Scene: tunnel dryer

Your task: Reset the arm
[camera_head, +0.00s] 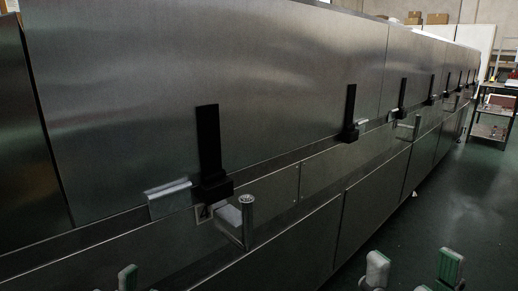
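My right gripper (413,268) shows at the bottom right as two pale fingertips with green edges. They stand well apart with nothing between them, so it is open. My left gripper (127,277) shows at the bottom left, mostly cut off by the picture edge. Only one pale green-edged fingertip is clear, so its opening cannot be told. Both grippers appear in front of the dryer and hold nothing that I can see.
The long steel tunnel dryer (220,70) runs from left to far right. Black latches (208,140) and a metal handle (246,222) stick out from its side. A shelf cart (493,118) stands far right. The dark green floor (455,200) at right is mostly clear.

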